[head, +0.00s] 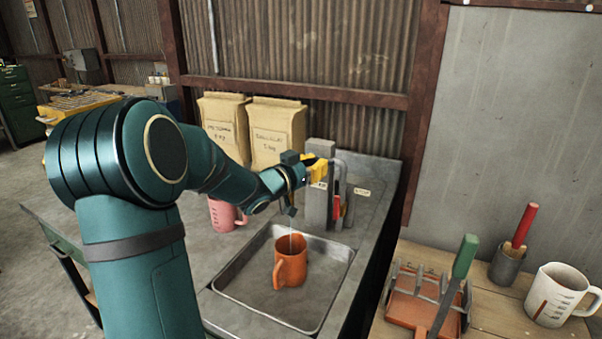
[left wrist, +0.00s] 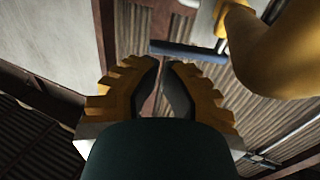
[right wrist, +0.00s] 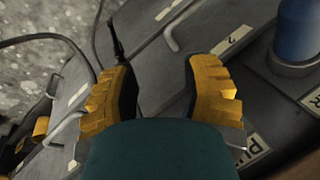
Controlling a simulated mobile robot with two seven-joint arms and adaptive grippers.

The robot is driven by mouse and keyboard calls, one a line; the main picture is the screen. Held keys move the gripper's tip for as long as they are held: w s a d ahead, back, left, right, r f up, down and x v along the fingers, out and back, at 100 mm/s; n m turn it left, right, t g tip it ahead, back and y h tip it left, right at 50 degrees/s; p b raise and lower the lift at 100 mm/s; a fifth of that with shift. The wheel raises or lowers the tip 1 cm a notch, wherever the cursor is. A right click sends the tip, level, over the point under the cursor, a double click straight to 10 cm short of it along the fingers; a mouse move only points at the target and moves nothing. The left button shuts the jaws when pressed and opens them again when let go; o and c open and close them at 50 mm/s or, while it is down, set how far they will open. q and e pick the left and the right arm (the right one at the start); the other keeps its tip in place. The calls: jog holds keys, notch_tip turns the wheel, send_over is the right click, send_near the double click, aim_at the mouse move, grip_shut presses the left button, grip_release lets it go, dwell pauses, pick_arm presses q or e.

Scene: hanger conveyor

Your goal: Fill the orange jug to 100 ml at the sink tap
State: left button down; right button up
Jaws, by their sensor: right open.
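The orange jug (head: 291,262) stands upright in the metal sink basin (head: 330,290), handle towards me. A thin pale stream (head: 291,240) seems to fall into it from above; the level and marks inside are not readable. My left gripper (head: 322,168) is above the back of the sink, by the tap, which my arm mostly hides in the head view. In the left wrist view its fingertips (left wrist: 163,65) are nearly together with nothing seen between them, just short of a blue lever (left wrist: 188,50) beside a yellow-brass body (left wrist: 275,45). My right gripper (right wrist: 158,75) is open and empty.
A pink jug (head: 224,214) stands left of the sink, with two paper sacks (head: 277,130) behind. A wooden table at right holds a white jug (head: 558,295), an orange dustpan-like tray (head: 412,308) and a green-handled tool (head: 465,257). Grey labelled surfaces lie below my right gripper.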

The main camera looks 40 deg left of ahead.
aim_at(331, 161)
pick_arm(q)
jog(key=shift+w, duration=1.15)
jog(key=shift+w+d+b, duration=0.2)
jog(key=shift+w, duration=0.4)
jog(key=shift+w+d+b, duration=0.15)
jog(key=shift+w, duration=0.4)
jog(key=shift+r, duration=0.1)
jog(key=shift+d, duration=0.1)
